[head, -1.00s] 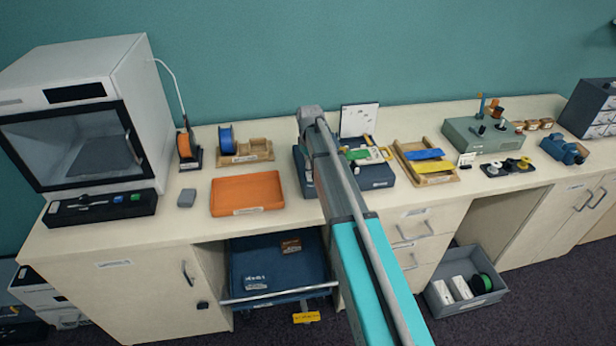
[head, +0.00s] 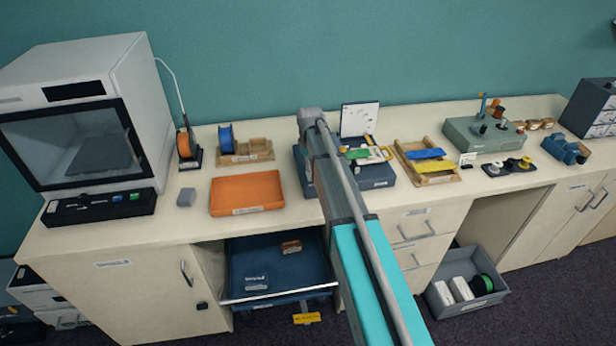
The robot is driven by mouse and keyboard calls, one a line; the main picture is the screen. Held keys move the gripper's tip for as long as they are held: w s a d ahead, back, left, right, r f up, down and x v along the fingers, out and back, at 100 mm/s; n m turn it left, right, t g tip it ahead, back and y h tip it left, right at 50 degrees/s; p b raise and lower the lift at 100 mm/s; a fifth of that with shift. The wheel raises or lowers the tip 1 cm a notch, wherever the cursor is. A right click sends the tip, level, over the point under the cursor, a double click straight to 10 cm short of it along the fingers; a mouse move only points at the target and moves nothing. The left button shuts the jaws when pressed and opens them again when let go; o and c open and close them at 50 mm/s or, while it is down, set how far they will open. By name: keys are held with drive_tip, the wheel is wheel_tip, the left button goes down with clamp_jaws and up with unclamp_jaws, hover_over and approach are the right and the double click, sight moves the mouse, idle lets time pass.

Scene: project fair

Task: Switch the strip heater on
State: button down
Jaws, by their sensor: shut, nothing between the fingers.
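No label that I can read marks the strip heater, so I cannot tell for sure which unit it is. A dark blue-grey box (head: 376,178) stands mid-bench with green and yellow pieces on top and a white panel (head: 358,119) upright behind it. My arm hides part of this box. Farther right is a grey-green unit (head: 462,136) with dark knobs and small posts on top. I cannot make out any switch state. My arm reaches up from the bottom middle across the bench front; my gripper is not visible, hidden beyond the arm.
An orange tray (head: 247,208) lies left of my arm; a wooden tray (head: 437,179) with blue and yellow sheets lies right. A blue drawer (head: 277,298) stands open below the bench. A grey bin (head: 467,308) is on the floor. A white printer-like cabinet (head: 145,100) stands at left.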

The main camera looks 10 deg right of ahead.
sight(310, 175)
drive_tip(key=shift+f+b, duration=0.85)
drive_tip(key=shift+f, duration=0.05)
idle(0.8)
drive_tip(key=shift+r, duration=0.1)
drive_tip(key=shift+r+p, duration=3.45)
drive_tip(key=shift+p, duration=0.1)
drive_tip(key=shift+s, duration=0.45)
drive_tip(key=s+m, duration=0.6)
drive_tip(key=s, duration=2.2)
drive_tip(key=shift+a, duration=0.4)
drive_tip(key=shift+s+a, duration=0.1)
